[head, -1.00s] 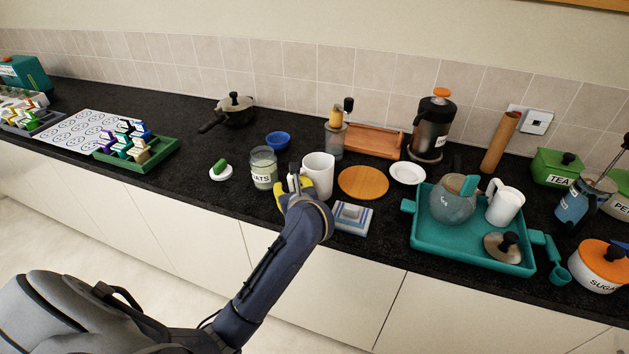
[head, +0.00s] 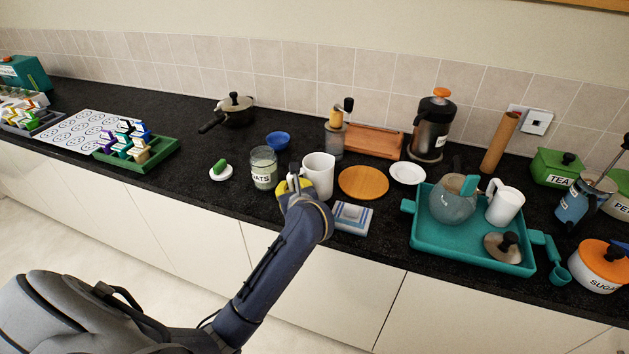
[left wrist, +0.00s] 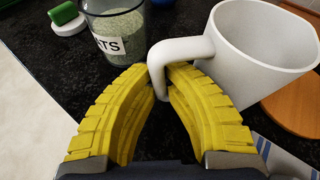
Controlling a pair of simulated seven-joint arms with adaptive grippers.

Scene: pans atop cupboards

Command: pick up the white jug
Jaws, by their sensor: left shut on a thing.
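The white jug (head: 318,177) stands upright on the dark worktop in the head view, just right of the glass oats jar. In the left wrist view the jug (left wrist: 250,65) fills the upper right, with its handle (left wrist: 182,50) pointing toward my gripper. My left gripper (head: 294,183) is at the handle side of the jug. In the left wrist view its yellow fingers (left wrist: 158,78) are shut on the handle, one finger either side. The lower part of the handle is partly hidden between the fingers. My right gripper is out of view.
The oats jar (head: 263,168) stands close left of my gripper. A teal tray (head: 430,250) holds a teapot and a smaller white pitcher (head: 505,205).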

